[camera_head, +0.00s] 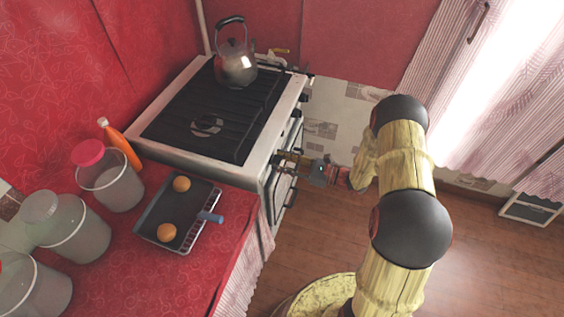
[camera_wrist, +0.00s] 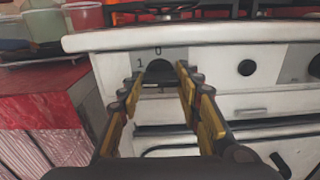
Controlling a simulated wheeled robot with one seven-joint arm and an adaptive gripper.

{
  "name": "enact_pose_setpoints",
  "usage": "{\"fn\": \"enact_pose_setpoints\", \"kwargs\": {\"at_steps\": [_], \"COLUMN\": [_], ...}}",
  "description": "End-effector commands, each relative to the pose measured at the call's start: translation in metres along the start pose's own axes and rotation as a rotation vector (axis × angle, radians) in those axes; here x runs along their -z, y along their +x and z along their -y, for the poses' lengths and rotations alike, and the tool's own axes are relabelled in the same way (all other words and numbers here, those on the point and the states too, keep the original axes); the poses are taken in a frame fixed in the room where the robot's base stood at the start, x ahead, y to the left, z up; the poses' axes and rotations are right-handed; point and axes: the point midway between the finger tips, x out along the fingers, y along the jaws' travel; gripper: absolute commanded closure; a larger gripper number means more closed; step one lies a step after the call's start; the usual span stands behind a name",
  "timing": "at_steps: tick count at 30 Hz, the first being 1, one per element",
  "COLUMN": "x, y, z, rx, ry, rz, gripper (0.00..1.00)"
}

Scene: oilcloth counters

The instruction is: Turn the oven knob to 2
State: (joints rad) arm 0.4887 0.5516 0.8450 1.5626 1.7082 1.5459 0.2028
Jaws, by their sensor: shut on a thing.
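The white oven (camera_head: 262,180) stands at the counter's end, its front panel facing my arm. In the wrist view a dark round knob (camera_wrist: 158,66) sits on the grey dial plate of the oven panel (camera_wrist: 210,65). A "1" shows at the plate's left and a "0" at its top; I cannot make out a 2. My gripper (camera_wrist: 159,74) is shut on this knob, one yellow-and-black finger on each side. The fingers hide the knob's lower sides. In the head view my gripper (camera_head: 287,160) reaches the oven front from the right and hides the knob.
Another knob (camera_wrist: 247,67) sits to the right on the panel. The oven door handle (camera_wrist: 280,165) is lower right. A kettle (camera_head: 236,66) stands on the stove top. Jars and a tray (camera_head: 160,208) with two orange-brown round items occupy the red counter. Wooden floor lies open before the oven.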

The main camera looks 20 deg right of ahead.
Motion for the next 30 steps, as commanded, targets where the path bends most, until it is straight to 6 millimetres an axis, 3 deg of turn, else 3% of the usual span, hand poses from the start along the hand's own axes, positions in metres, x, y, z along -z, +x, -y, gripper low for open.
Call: {"fn": "enact_pose_setpoints", "kwargs": {"at_steps": [15, 30], "x": [0.0016, 0.0013], "y": [-0.0002, -0.0003], "z": [0.0003, -0.0002], "rx": [0.000, 0.000], "ry": [-0.413, -0.543], "rz": [-0.002, -0.002], "gripper": [0.91, 0.91]}}
